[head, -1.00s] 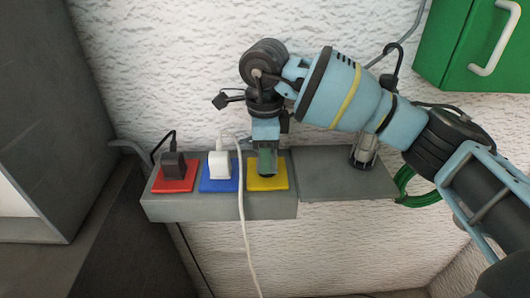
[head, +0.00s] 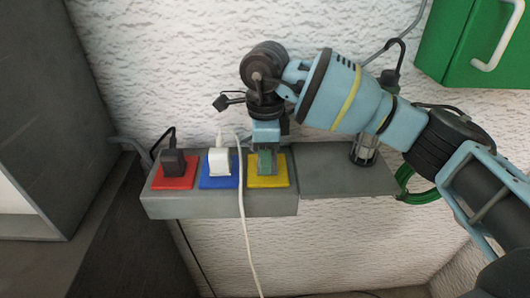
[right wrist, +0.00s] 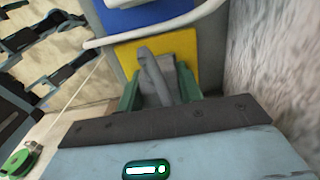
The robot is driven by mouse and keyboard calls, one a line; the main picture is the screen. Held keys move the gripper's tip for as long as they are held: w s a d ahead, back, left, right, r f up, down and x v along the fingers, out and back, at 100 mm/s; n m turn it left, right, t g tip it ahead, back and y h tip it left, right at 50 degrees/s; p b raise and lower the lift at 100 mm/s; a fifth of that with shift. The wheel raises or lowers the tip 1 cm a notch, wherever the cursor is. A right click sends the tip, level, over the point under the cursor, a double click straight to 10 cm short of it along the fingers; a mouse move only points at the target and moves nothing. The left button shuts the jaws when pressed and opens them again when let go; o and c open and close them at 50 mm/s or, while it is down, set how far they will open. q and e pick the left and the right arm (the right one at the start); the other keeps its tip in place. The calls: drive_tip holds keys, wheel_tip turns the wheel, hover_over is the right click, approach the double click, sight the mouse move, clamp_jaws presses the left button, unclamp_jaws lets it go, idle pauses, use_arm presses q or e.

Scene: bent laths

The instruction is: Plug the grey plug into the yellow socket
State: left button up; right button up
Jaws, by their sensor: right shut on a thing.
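The yellow socket (head: 283,181) is the rightmost of the colored plates on a grey wall ledge. It also shows in the right wrist view (right wrist: 181,46). My right gripper (head: 266,164) points down over the yellow socket, its green fingers shut on the grey plug. In the right wrist view the grey plug (right wrist: 156,80) sits between the green fingers, with its thick grey cord end rising toward the camera. The plug's underside is hidden, so I cannot tell if it is seated in the socket. My left gripper is not in view.
A white plug (head: 219,162) stands on the blue socket (head: 211,185), its white cable hanging close beside my gripper. A black plug (head: 173,163) stands on the red socket (head: 176,184).

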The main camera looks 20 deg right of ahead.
drive_tip(key=o, duration=0.9)
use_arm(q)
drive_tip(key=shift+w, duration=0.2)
use_arm(e)
drive_tip(key=shift+o, duration=0.4)
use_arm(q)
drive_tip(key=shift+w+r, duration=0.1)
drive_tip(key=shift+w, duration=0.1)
use_arm(e)
wheel_tip(320, 180, up, 7)
drive_tip(key=shift+f, duration=0.15)
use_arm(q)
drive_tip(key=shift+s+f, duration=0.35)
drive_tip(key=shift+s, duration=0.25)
use_arm(e)
drive_tip(key=shift+r, duration=0.6)
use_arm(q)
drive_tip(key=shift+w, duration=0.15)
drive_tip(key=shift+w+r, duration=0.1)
use_arm(e)
drive_tip(key=shift+f, duration=0.1)
